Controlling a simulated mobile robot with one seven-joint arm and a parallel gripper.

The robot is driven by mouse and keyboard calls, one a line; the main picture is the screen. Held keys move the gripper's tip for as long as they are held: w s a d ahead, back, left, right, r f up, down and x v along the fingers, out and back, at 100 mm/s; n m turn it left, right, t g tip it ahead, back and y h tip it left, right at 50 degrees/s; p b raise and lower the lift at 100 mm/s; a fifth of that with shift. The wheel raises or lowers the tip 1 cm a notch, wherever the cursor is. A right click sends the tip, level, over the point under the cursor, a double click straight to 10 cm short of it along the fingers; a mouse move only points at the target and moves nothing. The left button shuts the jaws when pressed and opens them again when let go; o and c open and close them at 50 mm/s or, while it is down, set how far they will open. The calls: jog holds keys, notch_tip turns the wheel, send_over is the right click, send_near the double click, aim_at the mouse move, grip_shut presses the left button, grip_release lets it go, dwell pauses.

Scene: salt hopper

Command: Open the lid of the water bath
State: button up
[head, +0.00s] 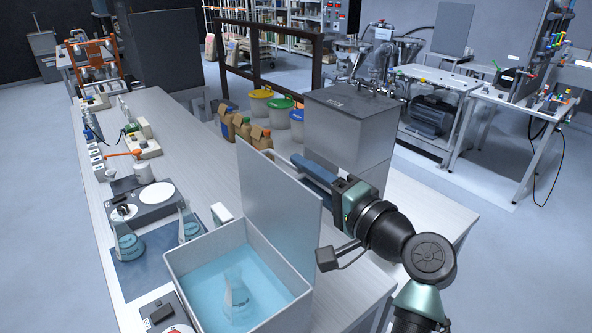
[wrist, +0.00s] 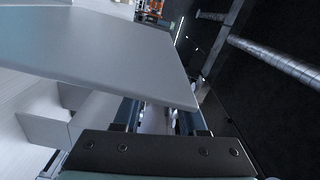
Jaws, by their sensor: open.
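The water bath (head: 195,296) is an open-topped grey box of blue water in the lower middle of the head view. Its lid (head: 278,208), a flat grey panel, stands roughly upright along the bath's right side, so the bath is uncovered. A clear conical flask (head: 238,295) stands in the water. My gripper (head: 302,167) is on the far right side of the lid, away from the water. In the wrist view the lid (wrist: 95,55) fills the upper left and partly hides the fingertips. My gripper (wrist: 157,115) is open there, with nothing visible gripped; whether it touches the lid is unclear.
A large grey metal box (head: 350,125) stands just behind my gripper. Left of the bath are flasks on a dark mat (head: 150,265) and a hotplate (head: 150,205). The bench (head: 190,150) is clear down its middle.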

jog(key=b+v, duration=0.2)
jog(key=v, duration=0.8)
jog(key=w+a+r+n+t+h, duration=0.1)
jog(key=a+r+n+t+h, duration=0.15)
jog(key=r, duration=0.35)
jog(key=w+a+r+n+t+h, duration=0.1)
jog(key=a+r+n+t+h, duration=0.15)
jog(key=r, duration=0.35)
jog(key=s+a+r+n+t+h, duration=0.2)
jog(key=s+a+r+t, duration=0.1)
jog(key=s+r, duration=0.4)
jog(key=s+a+r+n+t+h, duration=0.2)
jog(key=s+a+r+t+h, duration=0.1)
jog(key=s+r, duration=0.4)
notch_tip(320, 180, up, 3)
jog(key=shift+s+r+t, duration=0.2)
jog(key=shift+t, duration=0.5)
